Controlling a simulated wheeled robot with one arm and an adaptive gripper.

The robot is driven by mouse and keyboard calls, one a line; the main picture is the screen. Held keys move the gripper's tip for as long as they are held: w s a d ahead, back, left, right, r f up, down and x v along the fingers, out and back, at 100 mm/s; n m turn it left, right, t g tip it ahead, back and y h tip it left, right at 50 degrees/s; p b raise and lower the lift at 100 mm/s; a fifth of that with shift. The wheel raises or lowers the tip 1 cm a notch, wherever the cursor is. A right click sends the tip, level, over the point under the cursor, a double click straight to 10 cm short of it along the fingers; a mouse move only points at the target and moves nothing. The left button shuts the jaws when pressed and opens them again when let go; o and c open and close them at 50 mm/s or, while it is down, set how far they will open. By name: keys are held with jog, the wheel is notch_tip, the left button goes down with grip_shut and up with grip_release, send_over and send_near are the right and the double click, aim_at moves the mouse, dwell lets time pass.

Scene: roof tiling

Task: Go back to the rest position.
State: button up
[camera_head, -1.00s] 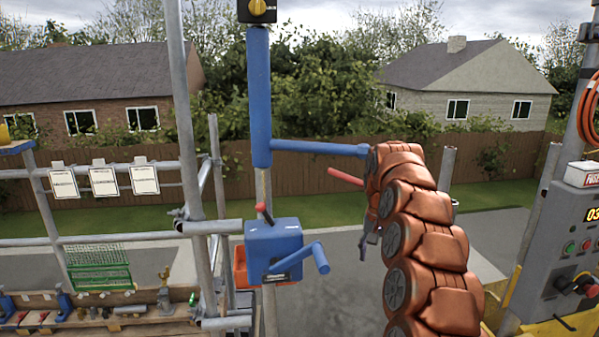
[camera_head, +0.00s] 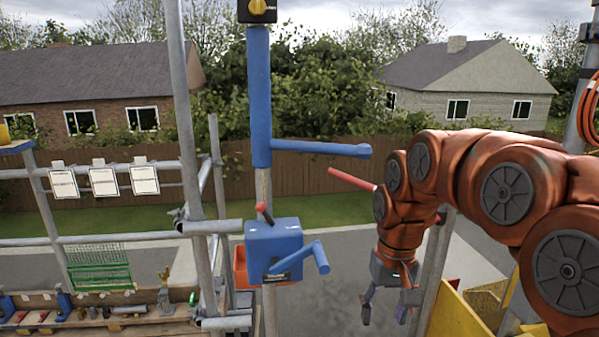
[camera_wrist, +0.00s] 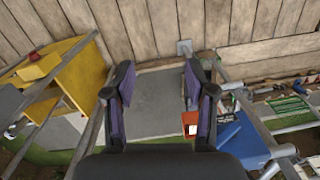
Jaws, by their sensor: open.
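My gripper (camera_head: 384,309) hangs from my copper-coloured arm, right of the middle in the head view, with its fingers pointing down. The fingers are apart and nothing is between them. In the wrist view the two dark fingers (camera_wrist: 160,95) also stand apart, with grey paving behind the gap. My arm reaches in from the right edge and bends down at the wrist. The gripper is clear of the blue winch box (camera_head: 275,250), which stands to its left.
Scaffold poles and a bench (camera_head: 130,322) of small tools are at left. A yellow bin (camera_head: 460,311) stands close on the right; it also shows in the wrist view (camera_wrist: 60,72).

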jog(key=s+d+f, duration=0.1)
jog(key=s+f, duration=0.1)
jog(key=s, duration=0.6)
jog(key=s+f, duration=0.3)
jog(key=s, duration=0.6)
jog(key=s+d+f+g, duration=0.1)
jog(key=s+f, duration=0.1)
jog(key=s, duration=0.6)
jog(key=shift+s+d+f, duration=0.15)
jog(key=shift+d+f, duration=0.1)
jog(key=shift+d, duration=0.05)
